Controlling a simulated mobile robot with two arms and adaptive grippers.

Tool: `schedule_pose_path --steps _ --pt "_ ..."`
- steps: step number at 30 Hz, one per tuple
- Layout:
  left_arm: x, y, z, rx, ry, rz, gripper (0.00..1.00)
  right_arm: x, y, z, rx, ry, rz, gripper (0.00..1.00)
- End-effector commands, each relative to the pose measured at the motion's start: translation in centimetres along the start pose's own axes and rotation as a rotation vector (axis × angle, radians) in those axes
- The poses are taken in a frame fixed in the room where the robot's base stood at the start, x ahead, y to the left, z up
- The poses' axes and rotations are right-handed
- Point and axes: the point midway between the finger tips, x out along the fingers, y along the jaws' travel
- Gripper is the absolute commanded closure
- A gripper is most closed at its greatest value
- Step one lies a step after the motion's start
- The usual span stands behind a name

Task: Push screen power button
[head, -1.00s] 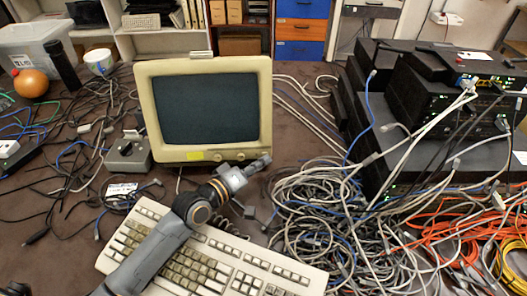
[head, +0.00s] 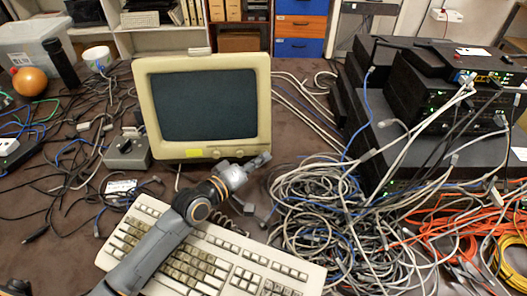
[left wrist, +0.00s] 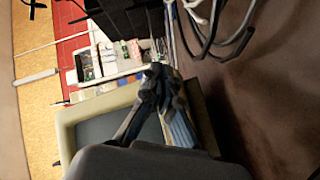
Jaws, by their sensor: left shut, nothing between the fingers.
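A beige CRT screen (head: 205,108) with a dark glass stands upright at the back centre of the table in the head view. Small knobs and buttons (head: 222,152) sit along its lower front bezel, with a yellow label (head: 195,154) beside them. My left gripper (head: 262,159) is shut and empty, with its tips by the lower right corner of the bezel. I cannot tell whether it touches. In the left wrist view the gripper (left wrist: 155,72) shows shut, in front of the screen (left wrist: 100,130), which appears turned sideways. The right gripper is not visible.
A beige keyboard (head: 215,258) lies below my left arm. A heap of grey cables (head: 320,210) lies to the right, beside stacked black network devices (head: 420,100). A grey box (head: 127,153) stands left of the screen, among loose black cables.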

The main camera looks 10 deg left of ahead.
Motion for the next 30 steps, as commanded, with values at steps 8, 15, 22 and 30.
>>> schedule_pose_path --steps 8,15,22,30 --pt "0.02 -0.03 -0.01 0.0 0.0 0.0 1.0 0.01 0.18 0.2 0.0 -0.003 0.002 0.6" --pt "0.51 -0.4 -0.38 0.002 0.0 0.0 1.0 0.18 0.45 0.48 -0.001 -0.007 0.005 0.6" --pt "0.62 -0.46 -0.47 0.001 0.0 0.0 1.0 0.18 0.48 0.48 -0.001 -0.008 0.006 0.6" --pt "0.69 -0.52 -0.51 0.0 0.0 0.0 1.0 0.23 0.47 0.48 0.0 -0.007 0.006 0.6"
